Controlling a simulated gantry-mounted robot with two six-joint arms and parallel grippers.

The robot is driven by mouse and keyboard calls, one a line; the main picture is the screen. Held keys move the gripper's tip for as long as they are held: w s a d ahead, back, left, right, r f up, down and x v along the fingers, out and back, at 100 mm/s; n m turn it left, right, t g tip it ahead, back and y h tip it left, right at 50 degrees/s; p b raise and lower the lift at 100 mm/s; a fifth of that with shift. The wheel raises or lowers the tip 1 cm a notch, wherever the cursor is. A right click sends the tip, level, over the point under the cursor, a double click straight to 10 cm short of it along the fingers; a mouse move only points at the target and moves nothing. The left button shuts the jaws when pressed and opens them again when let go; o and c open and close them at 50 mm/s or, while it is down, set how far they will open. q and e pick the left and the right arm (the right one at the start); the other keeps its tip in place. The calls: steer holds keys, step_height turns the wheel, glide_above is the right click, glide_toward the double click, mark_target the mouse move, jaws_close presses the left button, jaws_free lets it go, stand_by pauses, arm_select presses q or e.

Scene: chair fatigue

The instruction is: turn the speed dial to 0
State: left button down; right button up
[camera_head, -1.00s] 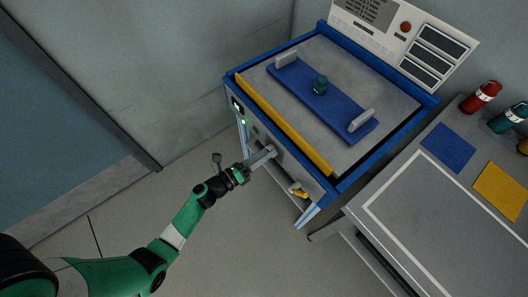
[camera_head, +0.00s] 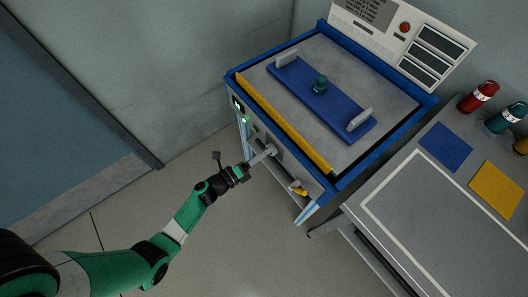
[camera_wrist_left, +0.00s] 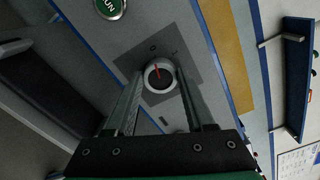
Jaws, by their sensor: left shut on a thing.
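The speed dial (camera_wrist_left: 159,77) is a round dark knob with a light rim and a red pointer line, on a grey plate on the machine's front panel. In the left wrist view the pointer aims up and slightly left. My left gripper (camera_head: 268,151) reaches the front panel below the yellow front edge. In the left wrist view its two fingers (camera_wrist_left: 161,88) lie on either side of the dial and are shut on it. In the head view the fingers mostly hide the dial.
A green button (camera_wrist_left: 109,7) is on the panel beside the dial. A yellow handle (camera_head: 299,190) sits lower right on the front. The blue-framed machine (camera_head: 232,77) carries a blue plate (camera_head: 300,83) on top. A grey table (camera_head: 430,215) stands at the right; floor at left is clear.

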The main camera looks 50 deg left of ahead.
arm_select(q)
steer(key=shift+c, duration=1.3)
jaws_free()
steer(key=s+p, duration=0.3)
steer(key=s, duration=0.8)
steer(key=shift+s+a, duration=0.3)
steer(key=shift+a, duration=0.05)
steer(key=shift+r, duration=0.1)
